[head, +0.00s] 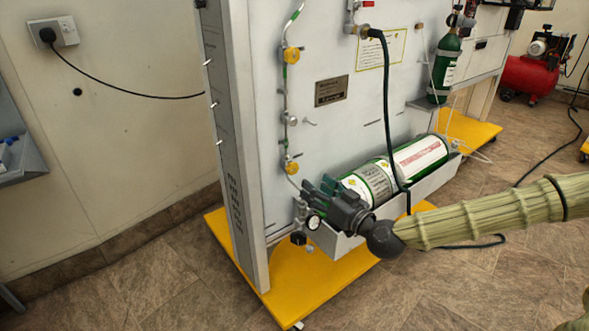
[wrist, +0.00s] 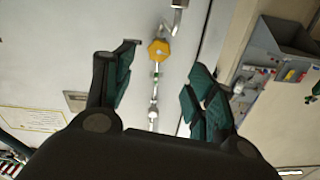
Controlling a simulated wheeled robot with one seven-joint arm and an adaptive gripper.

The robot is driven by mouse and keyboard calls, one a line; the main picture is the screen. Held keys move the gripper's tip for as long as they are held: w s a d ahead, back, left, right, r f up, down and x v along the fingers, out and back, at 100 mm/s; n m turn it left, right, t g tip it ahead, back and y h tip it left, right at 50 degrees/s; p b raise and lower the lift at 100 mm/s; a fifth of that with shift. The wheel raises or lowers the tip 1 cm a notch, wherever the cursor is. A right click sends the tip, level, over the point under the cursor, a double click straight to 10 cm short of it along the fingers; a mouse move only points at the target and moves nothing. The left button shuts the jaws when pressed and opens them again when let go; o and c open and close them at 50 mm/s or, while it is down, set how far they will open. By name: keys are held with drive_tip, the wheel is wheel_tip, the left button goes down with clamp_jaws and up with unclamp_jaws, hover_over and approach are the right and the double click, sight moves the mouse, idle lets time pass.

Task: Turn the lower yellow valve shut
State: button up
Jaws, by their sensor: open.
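The lower yellow valve (head: 291,167) sits on a thin vertical pipe on the pale panel. In the wrist view a yellow knob (wrist: 158,50), which appears to be the same valve, shows between my spread fingers and beyond them. My gripper (head: 318,188) is open and empty, just below and right of the lower valve in the head view. In the wrist view my gripper (wrist: 163,68) has green-padded fingers on both sides of the pipe, apart from the knob. The wrist picture appears upside down relative to the head view.
An upper yellow valve (head: 291,55) is higher on the same pipe. A pressure gauge (head: 313,222) is close to my gripper. A green and white cylinder (head: 418,158) lies in a tray to the right. A black hose (head: 386,110) hangs in front of the panel.

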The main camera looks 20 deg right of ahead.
sight(295, 170)
drive_tip(key=w+a+n, duration=0.1)
drive_tip(key=w, duration=0.2)
drive_tip(key=w+a+b, duration=0.1)
drive_tip(key=w, duration=0.2)
drive_tip(key=w+a+n+b, duration=0.1)
drive_tip(key=w, duration=0.2)
drive_tip(key=shift+w+a+f+n, duration=0.1)
drive_tip(key=shift+w+a+n, duration=0.05)
drive_tip(key=shift+w+n, duration=0.2)
drive_tip(key=shift+w+a, duration=0.2)
drive_tip(key=shift+w, duration=0.2)
drive_tip(key=c, duration=1)
drive_tip(key=shift+c, duration=0.2)
